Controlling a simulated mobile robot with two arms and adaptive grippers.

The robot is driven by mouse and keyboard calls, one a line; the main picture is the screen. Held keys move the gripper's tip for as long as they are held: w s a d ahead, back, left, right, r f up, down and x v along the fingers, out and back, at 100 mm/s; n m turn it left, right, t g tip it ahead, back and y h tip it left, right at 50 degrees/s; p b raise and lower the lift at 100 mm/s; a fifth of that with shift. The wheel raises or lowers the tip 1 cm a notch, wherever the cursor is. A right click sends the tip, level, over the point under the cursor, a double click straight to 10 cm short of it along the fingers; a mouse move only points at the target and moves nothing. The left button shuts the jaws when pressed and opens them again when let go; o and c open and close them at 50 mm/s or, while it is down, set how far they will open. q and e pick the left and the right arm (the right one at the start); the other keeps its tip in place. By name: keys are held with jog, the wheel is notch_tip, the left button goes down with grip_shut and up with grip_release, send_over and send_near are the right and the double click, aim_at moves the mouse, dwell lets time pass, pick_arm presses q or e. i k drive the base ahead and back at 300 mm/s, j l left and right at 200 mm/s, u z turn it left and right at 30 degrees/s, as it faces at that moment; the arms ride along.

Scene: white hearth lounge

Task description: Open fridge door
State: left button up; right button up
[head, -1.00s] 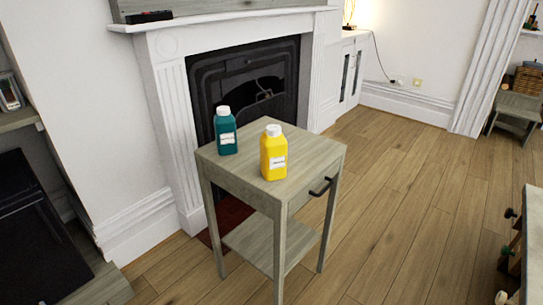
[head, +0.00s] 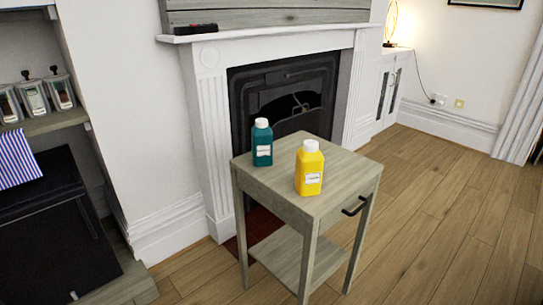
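No fridge that I can identify shows in the head view. A black panelled unit (head: 50,235) stands low at the left edge, partly cut off by the frame; I cannot tell what it is. Neither of my grippers is in view.
A small wooden side table (head: 270,185) stands in the middle, with a teal bottle (head: 262,145) and a yellow bottle (head: 309,170) on it. Behind it is a white fireplace (head: 207,130). A shelf (head: 60,121) holds several jars at left. Wooden floor (head: 440,220) is clear at right.

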aim_at(55, 245)
jog(key=u, duration=1.8)
